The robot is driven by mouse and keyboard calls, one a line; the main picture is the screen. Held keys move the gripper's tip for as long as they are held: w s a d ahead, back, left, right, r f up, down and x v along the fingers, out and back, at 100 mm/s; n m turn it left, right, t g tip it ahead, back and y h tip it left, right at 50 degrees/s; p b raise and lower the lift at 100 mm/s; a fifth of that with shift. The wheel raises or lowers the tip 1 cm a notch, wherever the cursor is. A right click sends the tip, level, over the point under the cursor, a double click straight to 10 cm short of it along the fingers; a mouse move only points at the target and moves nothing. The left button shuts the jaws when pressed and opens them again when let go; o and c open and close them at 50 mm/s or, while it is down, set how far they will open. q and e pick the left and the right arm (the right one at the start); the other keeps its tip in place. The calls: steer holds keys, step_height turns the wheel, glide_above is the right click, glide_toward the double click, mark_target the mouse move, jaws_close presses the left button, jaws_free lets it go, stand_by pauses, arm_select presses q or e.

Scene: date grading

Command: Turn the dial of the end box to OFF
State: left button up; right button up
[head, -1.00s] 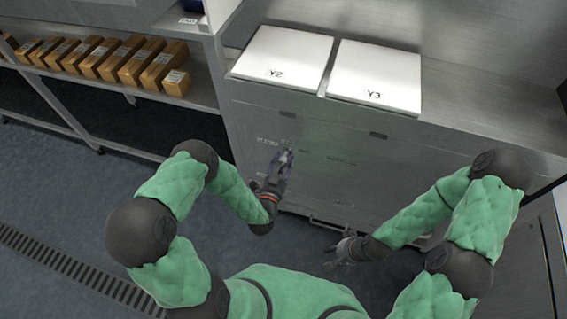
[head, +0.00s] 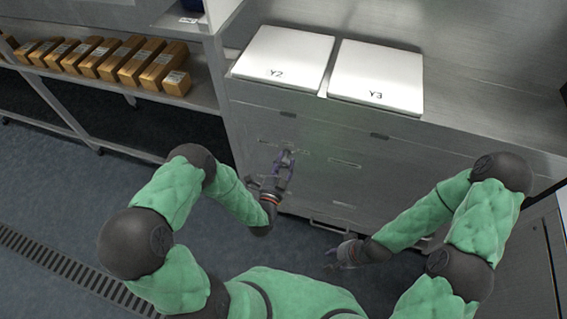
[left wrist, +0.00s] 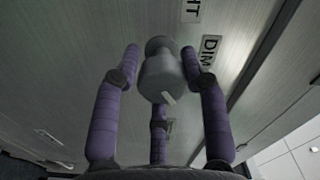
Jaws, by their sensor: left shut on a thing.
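My left gripper (head: 284,160) is at the front of the steel cabinet, below the Y2 panel. In the left wrist view its purple fingers (left wrist: 160,62) are closed around a grey round dial (left wrist: 162,78) with a small pale mark on its rim. A label reading DIM (left wrist: 208,52) is beside the dial, and another label (left wrist: 191,10) is cut off at the top edge. No OFF label can be read. The dial is too small to make out in the head view. My right gripper (head: 341,254) hangs low, apart from the cabinet; its fingers are too small to judge.
White panels marked Y2 (head: 283,55) and Y3 (head: 376,78) lie on the steel counter (head: 470,110). The cabinet front (head: 350,150) has several drawer handles. A shelf at left holds several brown boxes (head: 130,62). The dark floor (head: 60,190) at left is open.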

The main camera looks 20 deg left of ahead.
arm_select(q)
steer(key=shift+a+f, duration=0.15)
steer(key=shift+a, duration=0.1)
steer(key=o, duration=1.1)
steer(key=shift+a, duration=0.15)
steer(key=s, duration=1.2)
